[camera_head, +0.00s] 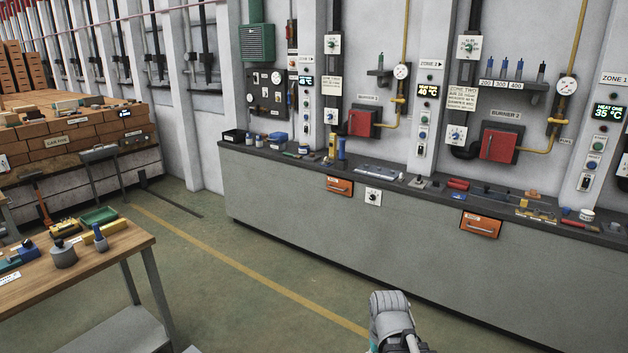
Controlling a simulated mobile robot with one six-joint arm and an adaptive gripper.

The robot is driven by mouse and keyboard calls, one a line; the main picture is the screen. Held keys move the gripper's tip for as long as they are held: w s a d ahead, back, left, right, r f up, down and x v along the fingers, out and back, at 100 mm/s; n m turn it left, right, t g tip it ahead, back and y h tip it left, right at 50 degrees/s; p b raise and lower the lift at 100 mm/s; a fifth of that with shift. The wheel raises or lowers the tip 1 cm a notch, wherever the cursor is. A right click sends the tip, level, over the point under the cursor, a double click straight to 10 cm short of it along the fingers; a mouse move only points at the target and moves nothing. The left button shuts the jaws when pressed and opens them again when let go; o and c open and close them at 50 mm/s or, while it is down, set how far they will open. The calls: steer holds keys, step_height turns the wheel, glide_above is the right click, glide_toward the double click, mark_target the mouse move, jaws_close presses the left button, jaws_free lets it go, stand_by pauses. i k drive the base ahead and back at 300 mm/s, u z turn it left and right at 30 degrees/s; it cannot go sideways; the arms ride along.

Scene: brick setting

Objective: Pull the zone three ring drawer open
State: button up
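Two small orange drawers with pale handles are set in the front of the long grey counter. The left drawer (340,186) is below the burner 3 box and looks shut. The right drawer (481,225) is below burner 2 and also looks shut. Their labels are too small to read. A panel that seems to be marked zone 3 (305,80) stands on the wall left of burner 3. Part of my grey arm shows at the bottom, in front of and apart from the counter. My gripper's fingers do not show.
A white dial plate (373,196) is right of the left drawer. Small items line the dark countertop (385,184). A wooden table (95,265) with several items stands at the left. The floor (255,290) between the table and the counter is clear, with a yellow line.

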mark_target(336, 184)
steer(key=z, duration=0.05)
steer(key=i, duration=3.1)
steer(key=u, duration=0.05)
